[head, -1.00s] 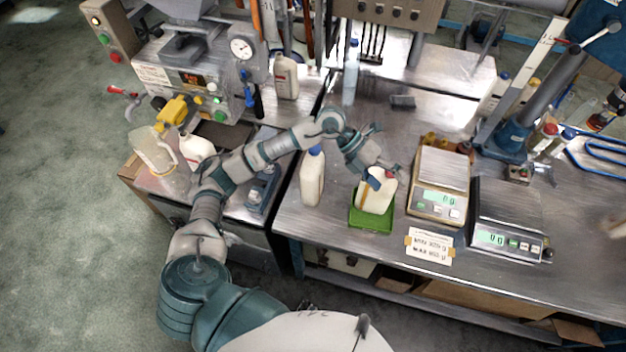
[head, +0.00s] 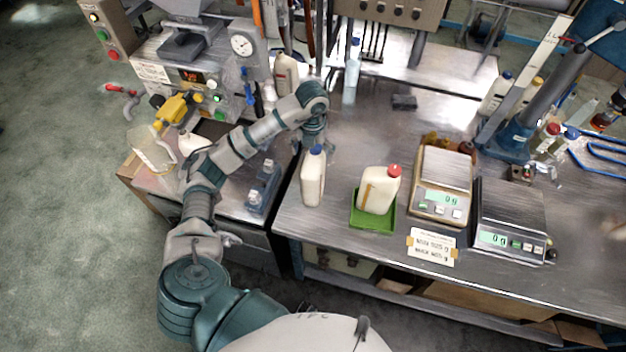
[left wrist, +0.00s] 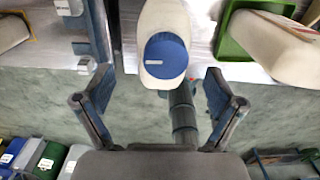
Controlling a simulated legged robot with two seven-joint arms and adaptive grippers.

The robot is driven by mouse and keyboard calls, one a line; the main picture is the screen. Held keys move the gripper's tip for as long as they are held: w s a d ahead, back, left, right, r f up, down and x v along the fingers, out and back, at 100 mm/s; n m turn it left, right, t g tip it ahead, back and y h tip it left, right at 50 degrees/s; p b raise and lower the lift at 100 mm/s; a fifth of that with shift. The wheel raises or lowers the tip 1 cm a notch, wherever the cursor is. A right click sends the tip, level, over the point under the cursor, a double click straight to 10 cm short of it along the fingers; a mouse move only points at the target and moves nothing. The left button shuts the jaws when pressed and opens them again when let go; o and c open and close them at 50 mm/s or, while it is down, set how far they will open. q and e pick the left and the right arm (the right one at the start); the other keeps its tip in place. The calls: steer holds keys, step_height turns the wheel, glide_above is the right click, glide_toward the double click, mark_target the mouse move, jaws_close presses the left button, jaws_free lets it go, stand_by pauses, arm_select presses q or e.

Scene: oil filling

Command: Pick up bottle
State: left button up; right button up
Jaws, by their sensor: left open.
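A white bottle with a blue cap (head: 312,178) stands upright on the metal table near its left end. It also shows in the left wrist view, its blue cap (left wrist: 166,56) lying between the fingers of my left gripper (left wrist: 160,80). Those fingers are open and spread to either side, with nothing clamped. A second white bottle with a red cap (head: 379,188) stands in a green tray (head: 372,221) to the right. My right gripper is not in view.
Two scales (head: 441,180) stand right of the green tray, with a paper sign (head: 431,247) in front. A clear blue-topped bottle (head: 352,66) stands farther back. A machine (head: 195,75) is on the left. The table behind the green tray is mostly clear.

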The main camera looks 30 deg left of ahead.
mark_target(314, 165)
arm_select(q)
steer(key=shift+a+f, duration=0.15)
steer(key=shift+f, duration=0.5)
steer(key=f, duration=0.2)
steer(key=d+f+p, duration=0.1)
steer(key=f, duration=0.1)
steer(key=shift+s+f, duration=0.1)
steer(key=shift+f, duration=0.25)
steer(key=shift+a, duration=0.3)
steer(key=c, duration=1.1)
jaws_close()
steer(key=shift+d, duration=0.2)
